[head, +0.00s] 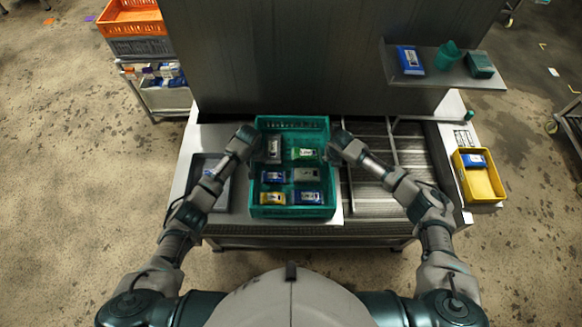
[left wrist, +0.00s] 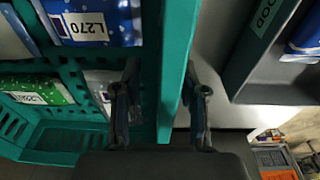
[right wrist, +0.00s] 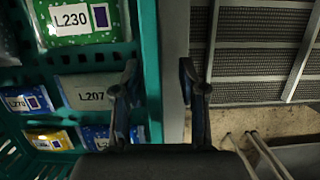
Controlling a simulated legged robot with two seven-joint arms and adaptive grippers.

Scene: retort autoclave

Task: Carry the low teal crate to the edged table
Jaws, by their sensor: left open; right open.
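The low teal crate (head: 290,212) sits upright on a light-topped metal bench in the head view, with several labelled packs inside. My left gripper (head: 250,156) is at its left side wall and my right gripper (head: 335,156) at its right side wall. In the left wrist view, the open left fingers (left wrist: 163,98) straddle the crate wall (left wrist: 174,70), one inside and one outside. In the right wrist view, the open right fingers (right wrist: 160,92) straddle the opposite wall (right wrist: 149,60). Finger contact with the walls cannot be told. I cannot tell which surface is the edged table.
A dark grey tray (head: 209,206) lies left of the crate. A slatted metal surface (head: 385,205) is to the right, with a yellow bin (head: 484,190) beyond. A metal panel with a shelf (head: 442,76) rises behind. A cart with an orange crate (head: 130,17) stands back left.

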